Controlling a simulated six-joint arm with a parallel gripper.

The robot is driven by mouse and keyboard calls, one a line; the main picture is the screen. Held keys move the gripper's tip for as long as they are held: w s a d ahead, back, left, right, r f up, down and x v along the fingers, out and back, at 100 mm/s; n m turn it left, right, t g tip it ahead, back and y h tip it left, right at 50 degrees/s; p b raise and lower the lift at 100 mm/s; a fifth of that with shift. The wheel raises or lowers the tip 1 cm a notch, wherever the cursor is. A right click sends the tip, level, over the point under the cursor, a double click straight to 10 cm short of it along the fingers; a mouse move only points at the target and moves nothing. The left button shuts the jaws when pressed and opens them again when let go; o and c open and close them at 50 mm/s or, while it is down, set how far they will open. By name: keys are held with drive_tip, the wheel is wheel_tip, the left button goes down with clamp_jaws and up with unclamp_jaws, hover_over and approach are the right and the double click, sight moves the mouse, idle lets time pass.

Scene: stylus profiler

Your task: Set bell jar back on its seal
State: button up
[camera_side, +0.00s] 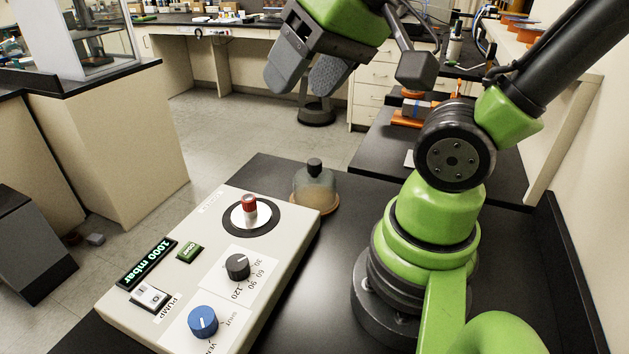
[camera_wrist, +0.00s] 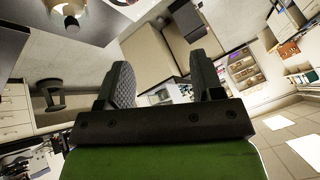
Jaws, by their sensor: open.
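The bell jar (camera_side: 316,180) is a clear dome with a black knob on top. It stands upright on a tan round base (camera_side: 316,207) on the black bench, just behind the console's far right corner. In the wrist view the jar (camera_wrist: 66,6) shows at the top left, partly cut off. The black seal ring (camera_side: 262,228) lies on the console's top around a pale metal plate, on which a red-topped piece (camera_side: 249,203) stands uncovered. My gripper (camera_side: 298,90) is open and empty, high above the jar; its fingers also show in the wrist view (camera_wrist: 163,75).
The cream console (camera_side: 130,308) carries a display reading 1000 mbar (camera_side: 148,263), a pump switch (camera_side: 150,296), a grey dial (camera_side: 238,266) and a blue knob (camera_side: 203,321). Black bench (camera_side: 375,190) is clear around the jar. Orange-and-blue items (camera_side: 412,112) lie on the bench behind.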

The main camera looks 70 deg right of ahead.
drive_tip(key=w+d+f+m+g+h, duration=0.2)
drive_tip(key=w+d+f, duration=0.1)
drive_tip(key=w+d, duration=0.15)
drive_tip(key=m+g, duration=0.2)
drive_tip(key=g, duration=0.1)
approach(315, 161)
drive_tip(key=shift+w+a+f, duration=0.1)
drive_tip(key=shift+w+a, duration=0.05)
drive_tip(key=shift+w, duration=0.05)
drive_tip(key=f, duration=0.4)
drive_tip(key=shift+w+d+f, duration=0.15)
drive_tip(key=shift+d, duration=0.15)
drive_tip(key=shift+w+d+f, duration=0.1)
drive_tip(key=shift+w+f, duration=0.05)
drive_tip(key=shift+f, duration=1.3)
drive_tip(key=shift+w+d+f, duration=0.1)
drive_tip(key=shift+w+f, duration=0.1)
drive_tip(key=shift+f, duration=1.25)
clamp_jaws()
drive_tip(key=shift+r, duration=0.1)
